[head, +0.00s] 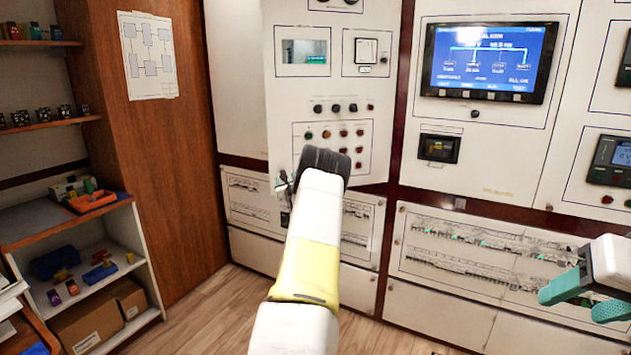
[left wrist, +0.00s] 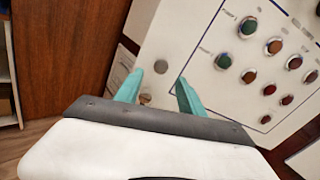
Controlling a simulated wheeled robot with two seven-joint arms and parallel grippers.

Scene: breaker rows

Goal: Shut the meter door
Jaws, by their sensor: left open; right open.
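The meter door (head: 300,95) is the tall white panel in the middle of the head view, with a small window, a dial meter and rows of coloured buttons. It appears swung out from the cabinet face, its lower edge angled; how far is hard to tell. My left gripper (left wrist: 160,82) is open in the left wrist view, its teal fingers apart near the door's lower left edge. In the head view my left arm hides most of that gripper. My right gripper (head: 570,304) is open and empty at the far right.
A cabinet panel with a blue screen (head: 490,62) stands right of the door. Breaker rows (head: 480,245) lie below it. A wooden partition (head: 165,120) and a shelf unit (head: 75,215) with bins and boxes are at left. Open wood floor shows between shelf and cabinets.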

